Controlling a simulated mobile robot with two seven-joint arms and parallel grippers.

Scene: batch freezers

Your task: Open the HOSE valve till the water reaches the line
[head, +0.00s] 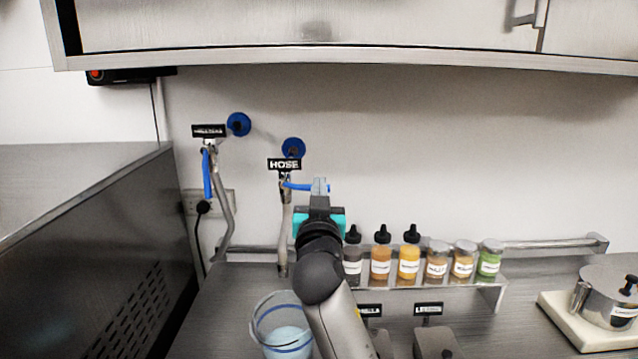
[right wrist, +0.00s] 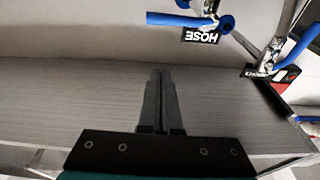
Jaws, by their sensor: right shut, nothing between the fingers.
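The HOSE label (head: 284,164) sits on a wall valve with a blue lever (head: 300,186), which points sideways to the right, across the pipe. In the right wrist view the HOSE label (right wrist: 201,35) and blue lever (right wrist: 172,19) show at the top. My right gripper (head: 320,187) is by the lever's free end in the head view; its shut, empty fingers (right wrist: 158,75) appear apart from the lever in the wrist view. A clear container (head: 262,318) with blue bands stands below, holding pale bluish water (head: 287,338). My arm partly hides it. My left gripper is out of view.
A second labelled valve (head: 209,131) is at the left, its blue lever (head: 207,175) hanging down. Several bottles and jars (head: 409,262) stand on a small shelf at the right. A lidded pot (head: 607,300) is far right. A cabinet (head: 310,25) overhangs above.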

